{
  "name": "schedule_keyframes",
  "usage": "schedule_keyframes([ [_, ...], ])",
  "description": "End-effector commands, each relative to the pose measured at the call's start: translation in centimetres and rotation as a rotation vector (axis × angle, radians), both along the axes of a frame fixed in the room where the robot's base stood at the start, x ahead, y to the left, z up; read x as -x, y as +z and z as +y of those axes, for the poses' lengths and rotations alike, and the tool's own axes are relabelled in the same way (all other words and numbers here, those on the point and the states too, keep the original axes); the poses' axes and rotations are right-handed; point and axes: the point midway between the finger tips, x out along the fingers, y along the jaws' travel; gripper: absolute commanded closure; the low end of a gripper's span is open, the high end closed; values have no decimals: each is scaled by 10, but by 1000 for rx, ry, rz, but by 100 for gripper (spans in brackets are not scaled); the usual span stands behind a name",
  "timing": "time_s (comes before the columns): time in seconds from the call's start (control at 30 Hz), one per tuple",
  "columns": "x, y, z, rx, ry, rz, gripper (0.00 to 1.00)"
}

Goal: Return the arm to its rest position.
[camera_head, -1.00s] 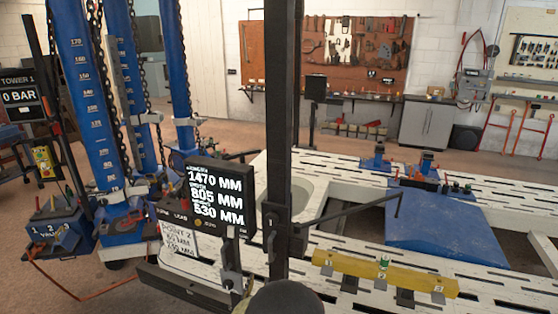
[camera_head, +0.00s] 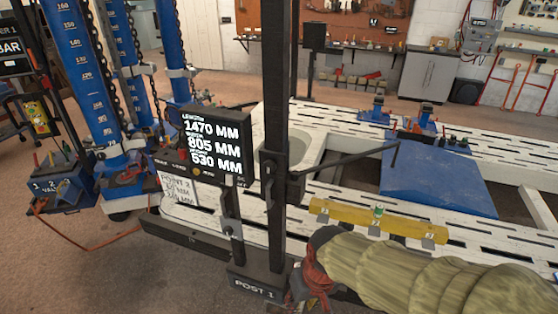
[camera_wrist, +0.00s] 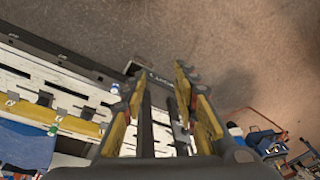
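My arm, in a tan ribbed sleeve, reaches in from the lower right of the head view. Its dark and red end is low in the picture, just right of the foot of the black post (camera_head: 277,130). In the wrist view my gripper (camera_wrist: 158,84) has its two yellow-padded fingers spread apart, with no object held between them. The floor and a dark upright part of the bench show beyond the fingers. The fingertips are not clear in the head view.
The white slotted frame bench (camera_head: 330,192) carries a yellow bar (camera_head: 352,214) and a blue ramp-like plate (camera_head: 435,180). A display (camera_head: 215,146) reads 1470, 805 and 530 MM. Blue towers with chains (camera_head: 80,80) stand left. Open floor (camera_head: 100,275) lies at front left.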

Motion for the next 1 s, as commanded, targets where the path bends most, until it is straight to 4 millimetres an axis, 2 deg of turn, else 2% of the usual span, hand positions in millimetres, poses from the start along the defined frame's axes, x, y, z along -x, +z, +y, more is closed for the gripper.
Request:
schedule_keyframes([
  [0.03, 12, 17, -19, 11, -17, -12, 71],
  [0.2, 50, 60, -73, 52, -77, -71, 71],
  [0.3, 59, 85, -96, 57, -127, -161, 71],
  [0.5, 65, 129, -123, 43, -225, -323, 71],
  [0.6, 67, 137, -131, 42, -257, -355, 71],
  [0.7, 67, 137, -135, 44, -271, -354, 71],
  [1.0, 66, 137, -135, 44, -271, -354, 71],
])
